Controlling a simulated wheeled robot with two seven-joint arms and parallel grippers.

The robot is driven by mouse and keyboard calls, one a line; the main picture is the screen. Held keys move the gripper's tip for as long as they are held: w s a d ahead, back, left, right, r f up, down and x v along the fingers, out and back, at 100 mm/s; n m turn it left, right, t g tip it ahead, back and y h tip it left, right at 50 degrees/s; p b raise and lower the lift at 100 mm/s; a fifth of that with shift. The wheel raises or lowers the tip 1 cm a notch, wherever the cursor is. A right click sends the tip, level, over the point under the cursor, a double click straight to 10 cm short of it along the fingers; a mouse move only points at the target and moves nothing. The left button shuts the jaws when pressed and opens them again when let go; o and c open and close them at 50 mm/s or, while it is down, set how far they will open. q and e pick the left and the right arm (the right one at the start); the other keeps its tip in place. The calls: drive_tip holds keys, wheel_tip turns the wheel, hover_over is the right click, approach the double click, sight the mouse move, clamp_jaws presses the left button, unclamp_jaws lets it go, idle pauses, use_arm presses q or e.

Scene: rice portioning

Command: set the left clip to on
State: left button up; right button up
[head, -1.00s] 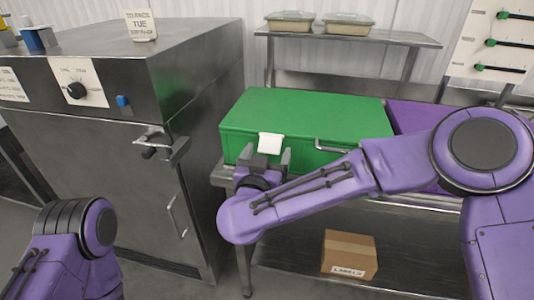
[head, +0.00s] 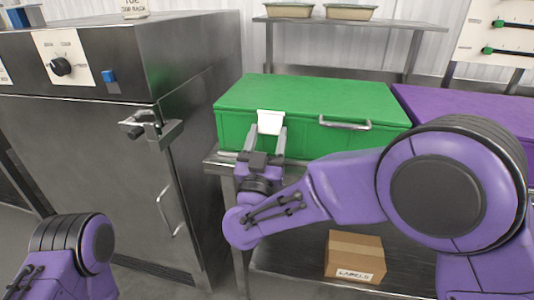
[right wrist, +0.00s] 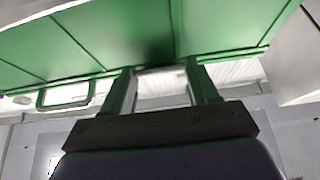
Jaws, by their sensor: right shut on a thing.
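The green box (head: 310,97) rests on a metal table, with a white clip (head: 270,117) on its front face, left of a metal handle (head: 345,124). My right gripper (head: 267,136) reaches up from below, its two fingers shut on the clip at its lower sides. In the right wrist view the gripper (right wrist: 163,75) has the pale clip (right wrist: 160,70) between its fingertips, against the green box (right wrist: 110,40). The clip's back and hinge are hidden. My left gripper is out of view; only part of my left arm shows at lower left.
A steel cabinet (head: 90,170) with a dial (head: 61,66), a blue button (head: 109,76) and a protruding latch (head: 150,128) stands at left. A purple box (head: 470,110) is at right, partly behind my right arm. A cardboard box (head: 355,257) sits on the lower shelf.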

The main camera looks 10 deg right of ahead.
drive_tip(key=shift+f, duration=0.1)
drive_tip(key=o, duration=1)
drive_tip(key=shift+o, duration=0.3)
